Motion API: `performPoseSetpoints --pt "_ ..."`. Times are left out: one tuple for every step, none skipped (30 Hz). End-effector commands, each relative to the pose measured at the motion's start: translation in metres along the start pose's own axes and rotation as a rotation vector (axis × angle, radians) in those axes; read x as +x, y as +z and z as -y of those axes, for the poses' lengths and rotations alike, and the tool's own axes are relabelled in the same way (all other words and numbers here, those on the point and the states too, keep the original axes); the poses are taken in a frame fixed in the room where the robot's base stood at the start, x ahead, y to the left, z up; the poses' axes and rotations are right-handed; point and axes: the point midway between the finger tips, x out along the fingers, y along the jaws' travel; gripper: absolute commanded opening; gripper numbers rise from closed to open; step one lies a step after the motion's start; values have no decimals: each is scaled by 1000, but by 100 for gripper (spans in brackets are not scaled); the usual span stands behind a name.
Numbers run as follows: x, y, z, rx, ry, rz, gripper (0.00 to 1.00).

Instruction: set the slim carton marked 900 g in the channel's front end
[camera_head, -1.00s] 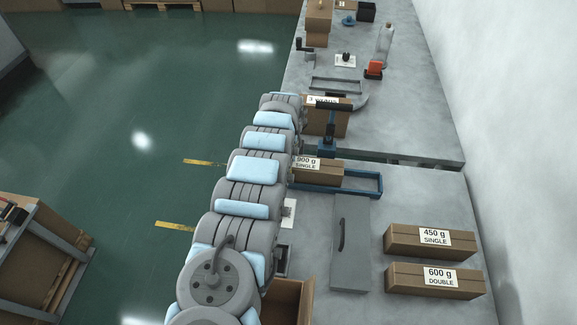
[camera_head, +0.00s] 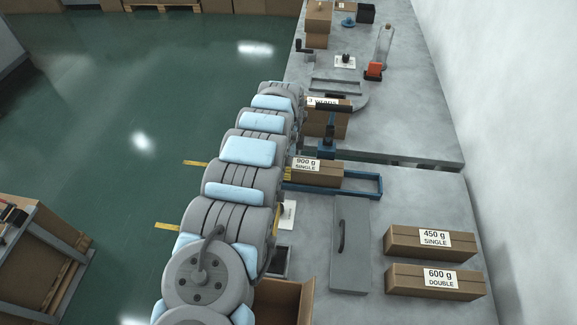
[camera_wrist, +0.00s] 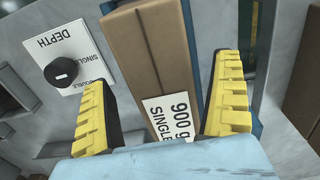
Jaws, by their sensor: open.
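The slim carton marked 900 g SINGLE (camera_head: 318,175) lies lengthwise in the left part of the blue channel (camera_head: 365,193). The channel's right part is empty. In the wrist view the carton (camera_wrist: 150,50) runs between the two yellow fingers of my gripper (camera_wrist: 162,92), its label near the palm. The fingers are open, with a visible gap on either side of the carton. In the head view my arm hides most of the gripper; only a bit of yellow shows at the carton's left end.
Cartons marked 450 g SINGLE (camera_head: 432,243) and 600 g DOUBLE (camera_head: 436,281) lie at the right. A blue post with a dark handle (camera_head: 328,125) rises behind the carton. A DEPTH dial (camera_wrist: 62,71) sits left of the carton.

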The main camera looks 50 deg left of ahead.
Motion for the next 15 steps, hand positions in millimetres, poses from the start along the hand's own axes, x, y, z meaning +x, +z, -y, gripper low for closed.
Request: performPoseSetpoints --pt "-5 0 0 0 1 0 95" --pt "-8 0 0 0 2 0 95" --pt "-12 0 0 0 2 0 95" --pt "-16 0 0 0 1 1 95" --pt "-20 0 1 0 -1 1 95" --pt "-24 0 1 1 -2 1 95" --pt "-27 0 1 0 -2 1 95" --pt "-30 0 1 0 -2 1 95" --pt "-34 0 0 0 -1 0 95" --pt "-38 0 0 0 0 0 95" --pt "-41 0 0 0 1 0 95" --pt "-47 0 0 0 0 0 95" --pt "-51 0 0 0 0 1 95" --pt "-54 0 0 0 0 1 95" --pt "-59 0 0 0 -1 1 95"
